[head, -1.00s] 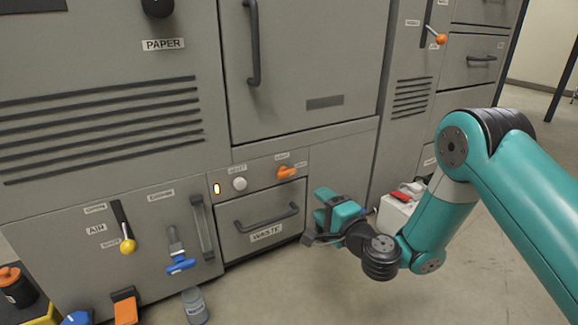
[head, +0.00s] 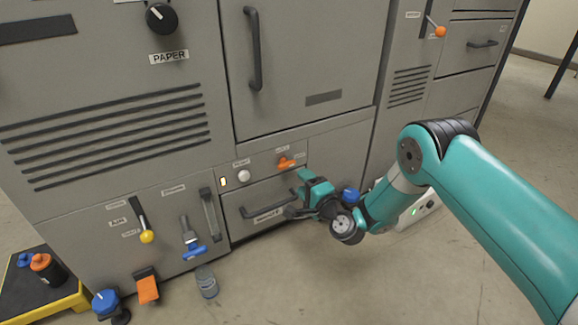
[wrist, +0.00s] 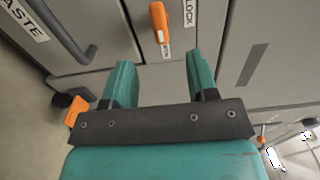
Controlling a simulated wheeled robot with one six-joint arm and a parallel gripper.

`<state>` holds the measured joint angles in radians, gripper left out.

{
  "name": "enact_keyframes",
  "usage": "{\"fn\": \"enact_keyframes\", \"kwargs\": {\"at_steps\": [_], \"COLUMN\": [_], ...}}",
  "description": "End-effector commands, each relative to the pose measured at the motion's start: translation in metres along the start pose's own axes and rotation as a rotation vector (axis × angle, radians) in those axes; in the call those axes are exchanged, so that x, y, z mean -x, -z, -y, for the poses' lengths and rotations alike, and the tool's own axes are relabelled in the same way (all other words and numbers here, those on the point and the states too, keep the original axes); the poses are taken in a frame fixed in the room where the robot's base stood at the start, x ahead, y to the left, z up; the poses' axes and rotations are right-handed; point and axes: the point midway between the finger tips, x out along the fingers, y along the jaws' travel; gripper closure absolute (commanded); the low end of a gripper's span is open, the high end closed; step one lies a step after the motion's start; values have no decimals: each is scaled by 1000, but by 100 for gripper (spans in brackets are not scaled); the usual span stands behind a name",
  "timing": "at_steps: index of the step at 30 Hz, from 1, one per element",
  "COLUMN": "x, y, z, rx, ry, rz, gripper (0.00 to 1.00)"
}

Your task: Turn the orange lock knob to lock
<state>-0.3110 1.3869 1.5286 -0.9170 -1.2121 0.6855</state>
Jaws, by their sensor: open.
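The orange lock knob (head: 286,162) sits on the grey machine's small panel, above the waste drawer. In the wrist view the knob (wrist: 160,28) is an elongated orange handle with a pale end, beside a LOCK label (wrist: 190,12). My gripper (head: 293,196) is in front of the waste drawer, just below the knob. In the wrist view my gripper (wrist: 160,68) is open and empty. Its two teal fingers are spread on either side of the knob's line, and the knob lies beyond their tips, apart from them.
The waste drawer's dark handle (head: 268,212) is close to my gripper. A white round button (head: 244,176) is left of the knob. A yellow-tipped lever (head: 146,236), a blue valve handle (head: 195,251) and a jar (head: 206,282) are further left.

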Motion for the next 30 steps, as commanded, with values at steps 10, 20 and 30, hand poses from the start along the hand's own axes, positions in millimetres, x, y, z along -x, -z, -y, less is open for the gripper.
{"fn": "enact_keyframes", "kwargs": {"at_steps": [10,20,30], "x": [-48,-84,-86], "y": [-2,-1,0], "z": [-3,-2,0], "rx": [3,0,-1], "ry": [3,0,-1], "rz": [6,2,0], "gripper": [47,47,54]}}
